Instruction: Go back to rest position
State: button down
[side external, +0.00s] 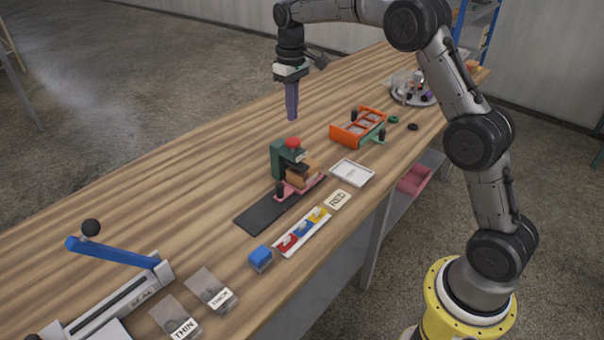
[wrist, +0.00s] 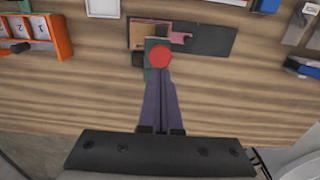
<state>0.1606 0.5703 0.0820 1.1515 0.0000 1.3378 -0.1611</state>
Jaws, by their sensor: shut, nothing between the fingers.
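My gripper (side external: 292,117) hangs in the air above the far half of the wooden table (side external: 190,165), pointing down. Its long purple fingers are together and hold nothing. In the wrist view the shut fingers (wrist: 160,85) point toward the red knob (wrist: 159,56) of a green press. In the side view the gripper is clear of that green press (side external: 281,158), which stands on the table with its red knob (side external: 293,142) on top. I see no contact between the fingers and any object.
An orange rack (side external: 345,134) stands right of the press. A black mat (side external: 262,213), a white tray (side external: 352,172), a blue block (side external: 260,258) and a strip of coloured pieces (side external: 302,231) lie nearer. A sealer with a blue lever (side external: 112,252) is at lower left. The table's far-left stretch is bare.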

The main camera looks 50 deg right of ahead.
jog(key=s+a+r+t, duration=0.25)
jog(key=s+r, duration=0.25)
jog(key=r, duration=0.5)
jog(key=s+a+r+t, duration=0.1)
jog(key=s+a+r, duration=0.15)
jog(key=s, duration=0.35)
jog(key=s+a+r, duration=0.1)
jog(key=s+r, duration=0.3)
jog(key=s, duration=0.2)
jog(key=s+a+f+t, duration=0.2)
jog(key=s+f, duration=0.1)
jog(key=s, duration=1)
jog(key=s+f, duration=0.5)
jog(key=f, duration=0.4)
jog(key=shift+s+a, duration=0.15)
jog(key=shift+a, duration=0.05)
